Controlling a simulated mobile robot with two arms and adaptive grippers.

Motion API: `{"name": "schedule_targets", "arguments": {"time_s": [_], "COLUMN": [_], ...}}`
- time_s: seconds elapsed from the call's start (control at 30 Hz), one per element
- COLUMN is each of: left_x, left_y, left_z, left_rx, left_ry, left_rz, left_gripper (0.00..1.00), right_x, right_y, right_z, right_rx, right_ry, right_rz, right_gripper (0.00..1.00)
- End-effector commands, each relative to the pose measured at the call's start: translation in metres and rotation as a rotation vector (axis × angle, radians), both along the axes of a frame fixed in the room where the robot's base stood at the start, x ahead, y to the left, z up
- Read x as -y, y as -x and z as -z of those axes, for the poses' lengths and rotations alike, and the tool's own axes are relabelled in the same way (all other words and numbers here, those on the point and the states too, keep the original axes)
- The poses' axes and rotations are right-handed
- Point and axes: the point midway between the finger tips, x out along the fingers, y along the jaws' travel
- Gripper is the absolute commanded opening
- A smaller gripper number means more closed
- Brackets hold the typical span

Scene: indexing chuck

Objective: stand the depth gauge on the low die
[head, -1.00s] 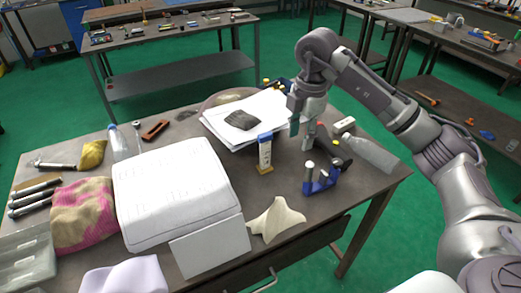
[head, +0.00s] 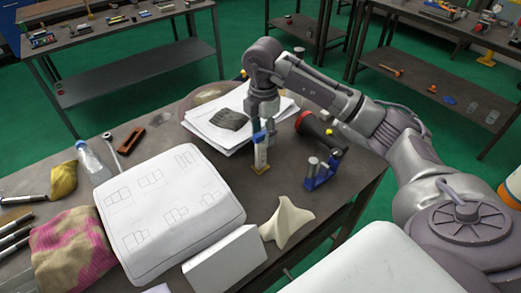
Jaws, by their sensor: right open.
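An upright white piece with a blue top and a yellow foot (head: 261,157), which looks like the depth gauge, stands on the table in the middle of the head view. My right gripper (head: 263,133) points down at its top, open, with the fingers at the blue part; whether they touch it I cannot tell. To its right stands a blue holder (head: 322,178) with grey cylinders of different heights; the low die may be the shorter grey cylinder (head: 313,163), but I cannot tell for sure. My left gripper is not in view.
A white box with printed drawings (head: 165,215) fills the table's middle left. A cream cloth piece (head: 286,220) lies near the front edge. Papers with a dark pad (head: 229,119) lie behind the gauge. A red-and-black flashlight-like object (head: 312,126) lies behind the holder.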

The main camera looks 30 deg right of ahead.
Motion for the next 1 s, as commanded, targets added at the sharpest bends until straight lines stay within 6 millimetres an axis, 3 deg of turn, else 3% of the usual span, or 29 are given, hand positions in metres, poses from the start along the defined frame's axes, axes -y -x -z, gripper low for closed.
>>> {"name": "schedule_targets", "arguments": {"time_s": [0.27,0.53,0.83,0.87,1.0], "left_x": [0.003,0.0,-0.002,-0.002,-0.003], "left_y": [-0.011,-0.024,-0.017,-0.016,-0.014], "left_z": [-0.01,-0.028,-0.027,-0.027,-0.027], "left_rx": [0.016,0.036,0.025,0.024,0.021], "left_ry": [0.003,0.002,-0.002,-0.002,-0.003], "left_rz": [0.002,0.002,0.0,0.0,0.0], "left_gripper": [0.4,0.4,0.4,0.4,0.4], "right_x": [-0.001,-0.001,-0.002,-0.002,-0.002], "right_y": [0.0,-0.003,-0.004,-0.004,-0.004], "right_z": [0.022,0.06,0.068,0.068,0.068], "right_rx": [-0.002,-0.002,0.002,0.001,0.001], "right_ry": [0.0,-0.001,-0.001,-0.001,-0.001], "right_rz": [0.0,0.0,-0.002,-0.002,-0.001], "right_gripper": [0.46,0.46,0.46,0.44,0.21]}}
